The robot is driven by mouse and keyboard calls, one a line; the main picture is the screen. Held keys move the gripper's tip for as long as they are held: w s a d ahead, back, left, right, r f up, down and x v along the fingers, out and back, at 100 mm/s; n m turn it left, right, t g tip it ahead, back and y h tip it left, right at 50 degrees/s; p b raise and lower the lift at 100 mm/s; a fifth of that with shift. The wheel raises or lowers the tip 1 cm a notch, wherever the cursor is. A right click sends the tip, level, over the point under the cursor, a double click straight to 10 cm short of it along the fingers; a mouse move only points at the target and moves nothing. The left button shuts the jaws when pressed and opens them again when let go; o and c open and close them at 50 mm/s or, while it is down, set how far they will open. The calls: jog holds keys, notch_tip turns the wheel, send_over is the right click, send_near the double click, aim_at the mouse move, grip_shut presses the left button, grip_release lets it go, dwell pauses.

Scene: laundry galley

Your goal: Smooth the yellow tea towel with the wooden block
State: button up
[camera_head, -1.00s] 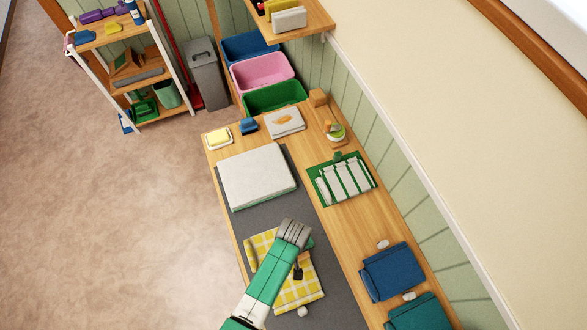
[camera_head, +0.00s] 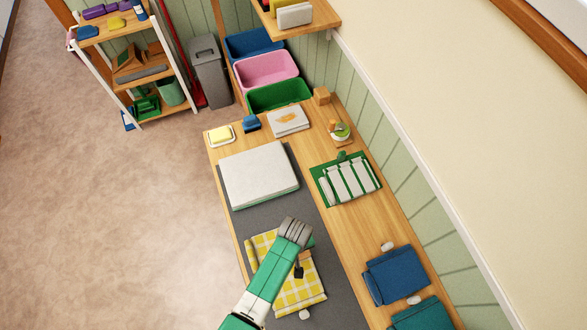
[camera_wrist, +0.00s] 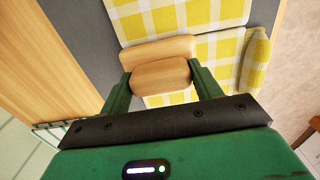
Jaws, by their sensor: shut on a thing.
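The yellow and white checked tea towel (camera_head: 302,293) lies on the grey mat, partly hidden under my arm. Its left edge in the head view is a raised roll or fold (camera_head: 252,256); the same ridge shows at the right of the wrist view (camera_wrist: 255,62). The wooden block (camera_wrist: 158,50) is over the towel, with a rounded upper part between my fingers. My gripper (camera_wrist: 161,78) is shut on it. I cannot tell whether the block's underside touches the cloth. In the head view my wrist and arm cover most of the block.
The grey mat (camera_head: 320,235) runs along the wooden counter. A folded white cloth (camera_head: 258,175) lies beyond the towel. A green rack with white strips (camera_head: 350,182) and folded blue cloth (camera_head: 394,274) are on the right. A white pebble-like thing (camera_head: 305,314) sits at the towel's near edge.

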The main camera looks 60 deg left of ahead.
jog(key=shift+s+d, duration=0.1)
jog(key=shift+d, duration=0.35)
jog(key=r+p, duration=0.2)
jog(key=shift+s+d+r, duration=0.1)
jog(key=shift+d+r, duration=0.1)
jog(key=shift+r, duration=0.2)
jog(key=shift+a+r+p, duration=0.15)
jog(key=shift+r+p, duration=0.2)
notch_tip(320, 180, up, 3)
jog(key=p, duration=0.2)
jog(key=shift+f+p, duration=0.1)
jog(key=shift+p, duration=0.3)
jog(key=shift+r, duration=0.95)
